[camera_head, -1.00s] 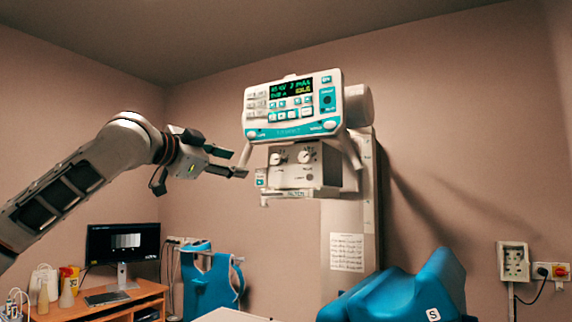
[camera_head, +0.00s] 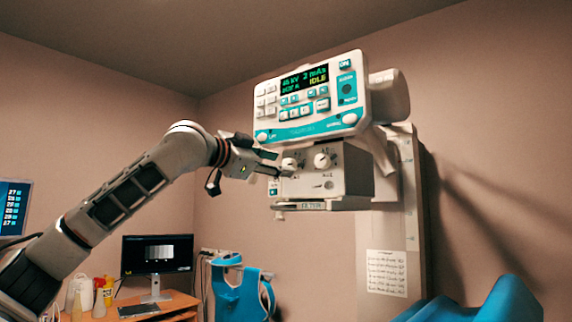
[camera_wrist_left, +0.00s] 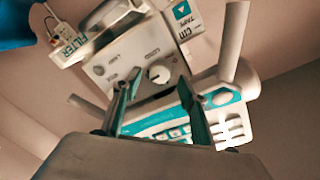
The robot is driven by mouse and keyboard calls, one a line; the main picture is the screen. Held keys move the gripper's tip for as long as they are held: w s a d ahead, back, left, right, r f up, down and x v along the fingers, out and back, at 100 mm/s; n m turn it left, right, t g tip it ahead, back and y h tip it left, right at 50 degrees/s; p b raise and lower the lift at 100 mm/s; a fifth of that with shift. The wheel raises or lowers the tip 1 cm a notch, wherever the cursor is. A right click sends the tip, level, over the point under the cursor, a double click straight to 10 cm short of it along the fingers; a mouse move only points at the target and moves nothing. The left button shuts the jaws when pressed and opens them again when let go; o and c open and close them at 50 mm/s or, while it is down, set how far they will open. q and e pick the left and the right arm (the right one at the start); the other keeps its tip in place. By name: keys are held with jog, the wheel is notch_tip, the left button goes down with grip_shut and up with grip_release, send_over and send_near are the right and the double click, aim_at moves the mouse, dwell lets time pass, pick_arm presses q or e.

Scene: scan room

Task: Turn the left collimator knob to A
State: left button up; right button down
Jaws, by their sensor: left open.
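The left collimator knob (camera_head: 289,163) is partly covered by my left gripper (camera_head: 277,162), which reaches in from the left. In the left wrist view the box appears upside down, and the left knob (camera_wrist_left: 158,73) shows between the two fingertips of my open left gripper (camera_wrist_left: 159,78). I cannot tell whether the fingers touch it. Its pointer setting is too small to read. The right knob (camera_head: 325,159) stands clear. My right gripper is not in view.
The control panel (camera_head: 310,101) overhangs the collimator, its display reading IDLE. A filter tray (camera_head: 322,204) sits below the box. A column (camera_head: 395,230) stands behind. A desk with a monitor (camera_head: 157,253) and a blue apron (camera_head: 240,290) are lower left.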

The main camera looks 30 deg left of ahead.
aim_at(287, 165)
pick_arm(q)
jog(key=shift+w+d, duration=0.15)
jog(key=shift+w, duration=1.5)
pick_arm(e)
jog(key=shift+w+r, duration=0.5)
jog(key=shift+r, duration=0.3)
pick_arm(q)
jog(key=c, duration=1.1)
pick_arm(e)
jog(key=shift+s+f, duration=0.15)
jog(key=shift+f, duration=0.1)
